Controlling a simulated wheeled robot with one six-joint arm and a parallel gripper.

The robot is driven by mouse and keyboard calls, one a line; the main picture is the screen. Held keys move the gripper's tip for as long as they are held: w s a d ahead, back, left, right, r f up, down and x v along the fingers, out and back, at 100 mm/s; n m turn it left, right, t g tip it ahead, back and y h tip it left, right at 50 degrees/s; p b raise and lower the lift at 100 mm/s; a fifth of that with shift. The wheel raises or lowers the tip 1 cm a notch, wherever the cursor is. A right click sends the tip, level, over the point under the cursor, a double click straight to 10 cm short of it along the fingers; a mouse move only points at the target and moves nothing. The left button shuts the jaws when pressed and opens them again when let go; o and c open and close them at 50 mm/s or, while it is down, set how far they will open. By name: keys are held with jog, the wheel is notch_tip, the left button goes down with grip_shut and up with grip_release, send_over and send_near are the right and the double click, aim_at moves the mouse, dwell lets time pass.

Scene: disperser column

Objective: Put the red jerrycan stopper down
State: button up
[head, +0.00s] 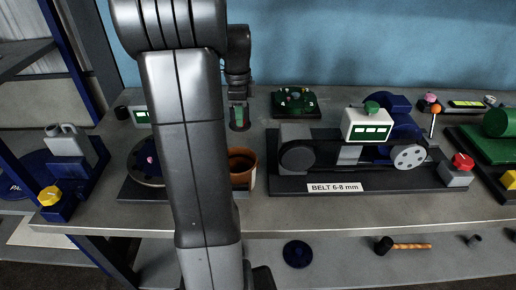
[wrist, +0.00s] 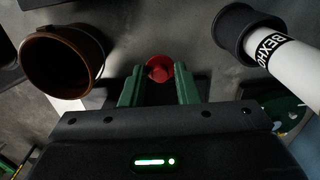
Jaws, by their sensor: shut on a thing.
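The red stopper (wrist: 159,69) is between the green fingertips of my gripper (wrist: 159,84) in the wrist view, with grey worktop beyond it. My gripper is shut on it. In the head view my gripper (head: 239,118) points down over the grey bench, behind the terracotta pot. The stopper cannot be made out there, and I cannot tell its gap to the bench. A grey jerrycan (head: 66,140) stands on a blue stand at the far left of the head view.
A terracotta pot (head: 242,163) is close by and shows at the wrist view's left (wrist: 52,64). A white cylinder with a dark end (wrist: 286,45) is at the wrist view's right. The belt machine (head: 350,178) stands right of my gripper. My arm hides part of the bench.

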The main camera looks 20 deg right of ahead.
notch_tip(320, 180, down, 9)
jog(key=shift+f, duration=0.15)
dwell(0.4)
jog(key=shift+f, duration=0.15)
jog(key=o, duration=0.9)
jog(key=shift+o, duration=0.2)
notch_tip(320, 180, up, 12)
jog(key=shift+r, duration=0.2)
